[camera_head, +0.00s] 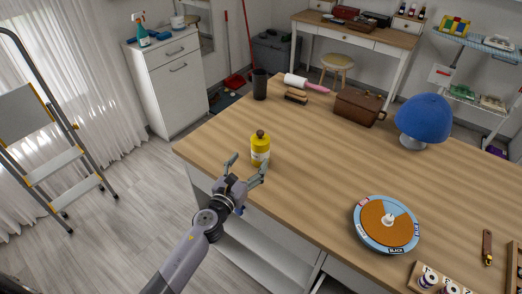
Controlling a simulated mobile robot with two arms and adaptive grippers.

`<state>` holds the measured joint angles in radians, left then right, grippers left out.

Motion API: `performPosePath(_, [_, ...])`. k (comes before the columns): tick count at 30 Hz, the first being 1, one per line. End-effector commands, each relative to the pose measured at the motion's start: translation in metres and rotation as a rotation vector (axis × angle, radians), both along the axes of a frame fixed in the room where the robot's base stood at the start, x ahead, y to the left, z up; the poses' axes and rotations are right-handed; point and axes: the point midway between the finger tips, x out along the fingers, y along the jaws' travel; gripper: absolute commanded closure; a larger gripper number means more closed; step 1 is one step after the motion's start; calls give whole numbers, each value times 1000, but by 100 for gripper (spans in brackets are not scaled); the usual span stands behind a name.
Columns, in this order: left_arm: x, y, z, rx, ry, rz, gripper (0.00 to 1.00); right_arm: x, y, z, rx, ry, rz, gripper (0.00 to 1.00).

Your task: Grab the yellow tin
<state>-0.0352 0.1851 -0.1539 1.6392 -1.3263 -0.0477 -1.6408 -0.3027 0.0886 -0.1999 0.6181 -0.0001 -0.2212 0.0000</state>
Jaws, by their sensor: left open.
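The yellow tin (260,143) stands upright near the left front part of the wooden table (330,150). It has a dark cap and a pale label low on its side. My left gripper (247,165) is open at the table's edge, just in front of the tin. Its fingers are spread, one to the left of the tin and one near its lower front. I cannot tell whether the right finger touches the tin. My right gripper is not in view.
Behind the tin stand a black cup (260,84), a brush (296,96), a lint roller (305,83), a brown case (358,106) and a blue lamp (424,118). A round colour disc (386,226) lies to the right. The table around the tin is clear.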

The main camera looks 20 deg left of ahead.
Motion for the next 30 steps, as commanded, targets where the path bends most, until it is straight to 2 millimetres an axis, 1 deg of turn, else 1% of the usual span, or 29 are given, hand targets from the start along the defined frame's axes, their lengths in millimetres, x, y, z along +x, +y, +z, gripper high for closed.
performPosePath(1, [11, -2, 1, -3, -2, 1, 29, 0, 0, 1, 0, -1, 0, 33])
performPosePath(3, [22, -3, 0, -3, 0, 2, 29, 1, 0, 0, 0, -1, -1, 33])
performPosePath(6, [33, -4, -1, -4, 0, 1, 29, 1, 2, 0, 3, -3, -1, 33])
performPosePath(11, [42, -5, -1, -2, 0, 2, 29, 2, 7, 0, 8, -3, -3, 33])
performPosePath(14, [54, -7, -1, -5, 0, 1, 29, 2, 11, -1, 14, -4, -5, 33])
performPosePath(18, [75, -9, -3, -5, 1, 1, 29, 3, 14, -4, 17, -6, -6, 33])
performPosePath(21, [85, -10, -3, -3, 1, 1, 29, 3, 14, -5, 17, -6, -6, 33])
performPosePath(24, [89, -11, -3, -3, 1, 0, 29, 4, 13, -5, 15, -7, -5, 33])
performPosePath(30, [89, -11, -3, -2, 1, 0, 29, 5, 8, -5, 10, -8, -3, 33])
